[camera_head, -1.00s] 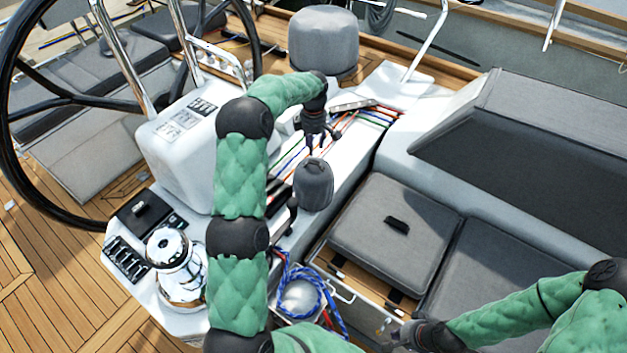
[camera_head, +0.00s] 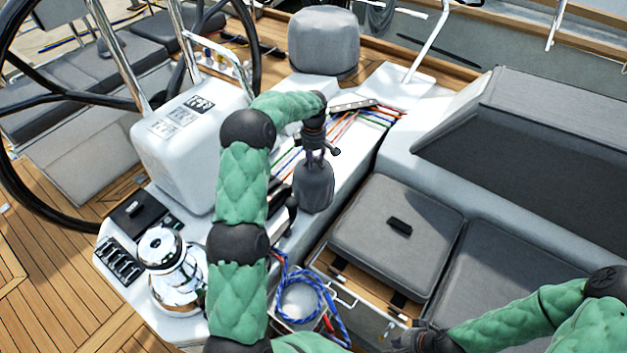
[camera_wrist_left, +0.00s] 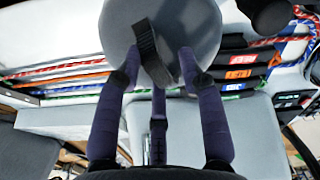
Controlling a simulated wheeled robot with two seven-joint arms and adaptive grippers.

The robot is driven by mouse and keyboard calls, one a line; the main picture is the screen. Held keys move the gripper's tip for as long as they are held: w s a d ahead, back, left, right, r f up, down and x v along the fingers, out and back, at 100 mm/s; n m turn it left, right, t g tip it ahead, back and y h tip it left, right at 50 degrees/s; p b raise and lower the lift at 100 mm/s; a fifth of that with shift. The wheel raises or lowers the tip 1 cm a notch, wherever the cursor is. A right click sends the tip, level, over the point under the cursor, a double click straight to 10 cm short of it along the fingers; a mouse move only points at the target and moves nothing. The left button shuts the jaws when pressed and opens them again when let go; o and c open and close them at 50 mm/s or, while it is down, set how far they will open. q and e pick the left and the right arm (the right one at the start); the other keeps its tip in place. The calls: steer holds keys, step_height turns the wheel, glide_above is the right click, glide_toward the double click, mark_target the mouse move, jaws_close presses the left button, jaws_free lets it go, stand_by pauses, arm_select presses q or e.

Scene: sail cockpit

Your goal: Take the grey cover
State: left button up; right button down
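The small grey cover (camera_head: 313,190) stands upright on the white console. In the left wrist view the top of the grey cover (camera_wrist_left: 190,25) is round and carries a black strap handle (camera_wrist_left: 150,50). My left gripper (camera_head: 318,157) is right over the cover's top. In the left wrist view its fingers (camera_wrist_left: 159,68) are apart, with the strap between their tips. I cannot tell whether they touch it. My right gripper (camera_head: 425,338) is low at the bottom edge, away from the cover; its fingers are too unclear to read.
A larger grey cover (camera_head: 323,42) stands at the back. A chrome winch (camera_head: 170,270) and a blue rope (camera_head: 305,290) are in front. Coloured lines (camera_head: 365,117) run along the console. A grey seat cushion (camera_head: 395,235) lies to the right, and a steering wheel (camera_head: 15,150) at the left.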

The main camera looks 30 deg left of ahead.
arm_select(q)
jaws_close()
steer(key=shift+r, duration=0.1)
steer(key=shift+r+p, duration=1.4)
steer(key=shift+r, duration=1.05)
